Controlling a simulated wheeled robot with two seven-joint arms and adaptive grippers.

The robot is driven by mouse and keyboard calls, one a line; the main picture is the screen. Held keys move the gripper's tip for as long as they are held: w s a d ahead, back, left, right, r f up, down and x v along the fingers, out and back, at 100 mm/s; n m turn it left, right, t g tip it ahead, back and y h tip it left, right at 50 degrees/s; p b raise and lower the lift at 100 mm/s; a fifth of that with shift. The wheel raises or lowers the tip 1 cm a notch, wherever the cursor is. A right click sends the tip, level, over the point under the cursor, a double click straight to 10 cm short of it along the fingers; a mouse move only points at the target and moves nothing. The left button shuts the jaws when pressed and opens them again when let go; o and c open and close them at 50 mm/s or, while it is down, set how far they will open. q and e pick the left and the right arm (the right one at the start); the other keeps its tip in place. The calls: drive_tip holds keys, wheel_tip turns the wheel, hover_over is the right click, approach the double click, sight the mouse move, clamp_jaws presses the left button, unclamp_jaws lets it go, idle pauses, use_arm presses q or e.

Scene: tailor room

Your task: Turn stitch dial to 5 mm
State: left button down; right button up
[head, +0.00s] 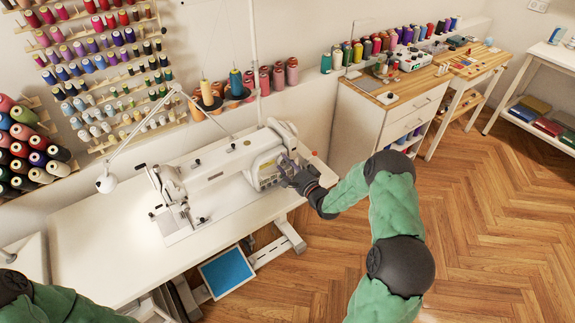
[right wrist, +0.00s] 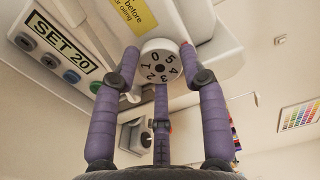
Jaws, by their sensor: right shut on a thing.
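I cannot make out an index mark. The fingers of my right gripper (right wrist: 159,70) are closed around the dial's rim. In the head view my right gripper (head: 297,177) is at the right end of the white sewing machine (head: 215,168), where it hides the dial. My left gripper is outside the view; only part of that arm shows at lower left.
The machine stands on a white table (head: 100,240). Beside the dial are a "SET 20" panel (right wrist: 62,47) and a yellow label (right wrist: 134,14). A lamp (head: 107,183) arches over the table's left part. A white cabinet (head: 365,120) stands to the right, with open floor in front.

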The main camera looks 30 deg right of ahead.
drive_tip(key=shift+d+r+m, duration=0.1)
drive_tip(key=shift+m, duration=1.2)
drive_tip(key=o, duration=1.2)
drive_tip(key=shift+c, duration=0.2)
drive_tip(key=shift+s, duration=0.1)
drive_tip(key=s, duration=1.1)
drive_tip(key=shift+s+d, duration=0.35)
drive_tip(key=shift+d, duration=0.1)
